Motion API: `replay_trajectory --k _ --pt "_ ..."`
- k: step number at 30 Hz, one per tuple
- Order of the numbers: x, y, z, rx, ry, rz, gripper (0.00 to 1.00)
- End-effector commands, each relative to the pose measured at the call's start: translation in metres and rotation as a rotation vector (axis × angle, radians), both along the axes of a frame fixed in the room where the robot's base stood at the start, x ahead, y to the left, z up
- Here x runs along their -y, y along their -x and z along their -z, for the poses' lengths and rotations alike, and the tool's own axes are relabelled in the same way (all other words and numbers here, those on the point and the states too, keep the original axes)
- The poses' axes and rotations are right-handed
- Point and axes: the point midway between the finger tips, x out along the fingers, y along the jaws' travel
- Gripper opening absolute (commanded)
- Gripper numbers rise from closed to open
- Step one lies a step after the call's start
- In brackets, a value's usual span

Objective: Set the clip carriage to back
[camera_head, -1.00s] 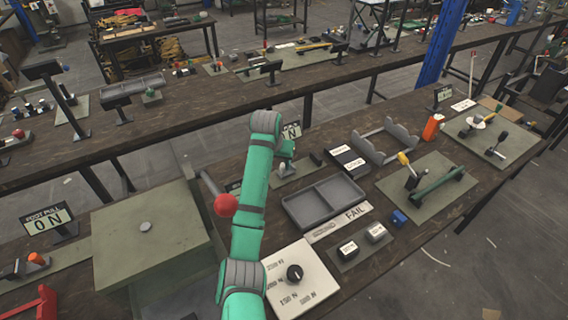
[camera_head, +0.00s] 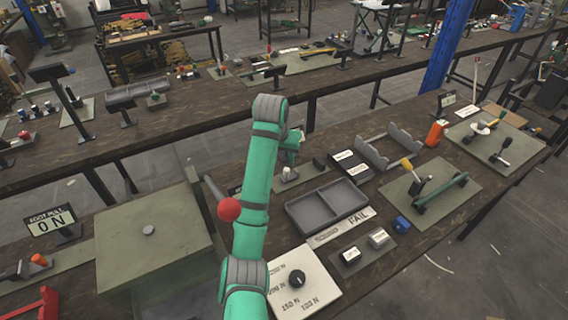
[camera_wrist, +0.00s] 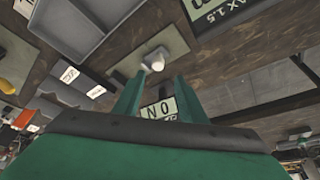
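A small carriage with a pale rounded knob (camera_head: 289,174), which I take to be the clip carriage, sits on a grey-green plate (camera_head: 310,173) behind the two-compartment tray. In the wrist view the knob (camera_wrist: 156,62) stands on its plate (camera_wrist: 172,40), just beyond my fingertips. My gripper (camera_wrist: 158,88) is open, with its two green fingers apart and nothing between them. In the head view my gripper (camera_head: 293,143) is partly hidden by my arm and appears above and behind the knob. Any back marking on the plate is too small to read.
A grey two-compartment tray (camera_head: 287,211), a dial panel (camera_head: 318,267) and labelled blocks (camera_head: 347,157) lie close by. A red ball-topped lever (camera_head: 229,209) stands left of my arm. A readout sign (camera_wrist: 160,110) shows between my fingers in the wrist view.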

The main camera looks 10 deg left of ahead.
Motion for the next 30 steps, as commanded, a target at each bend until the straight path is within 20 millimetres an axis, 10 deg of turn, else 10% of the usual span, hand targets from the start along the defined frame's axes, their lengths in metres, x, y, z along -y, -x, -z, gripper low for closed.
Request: replay_trajectory --k 23,30 --pt "0.002 0.008 -0.023 0.001 0.0 0.005 0.38" --pt "0.069 -0.022 -0.031 0.068 0.009 0.145 0.38"
